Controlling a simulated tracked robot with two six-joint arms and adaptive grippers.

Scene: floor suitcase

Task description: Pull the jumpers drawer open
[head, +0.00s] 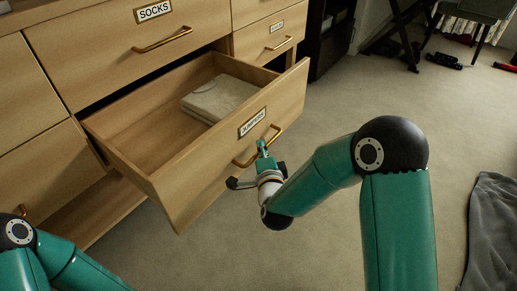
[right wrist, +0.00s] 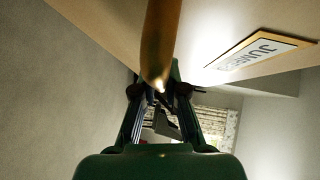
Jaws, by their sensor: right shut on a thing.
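The jumpers drawer (head: 195,188) stands pulled out of the wooden dresser, and its inside shows. Its label (head: 252,122) reads JUMPERS; the label (right wrist: 262,54) also shows large in the right wrist view. A brass handle (head: 243,163) is on its front. A pale folded garment (head: 219,98) lies in the drawer towards the back right. My right gripper (head: 264,156) is at the handle, shut on it. In the right wrist view the handle bar (right wrist: 160,45) runs between the fingers (right wrist: 158,95). My left arm enters at the bottom left, and its gripper is out of view.
The socks drawer (head: 125,45) above is shut. A drawer (head: 268,42) at upper right is also shut. Open carpet (head: 335,115) lies right of the drawer. A dark grey cloth (head: 492,225) lies on the floor at far right. A chair (head: 478,12) stands at the back.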

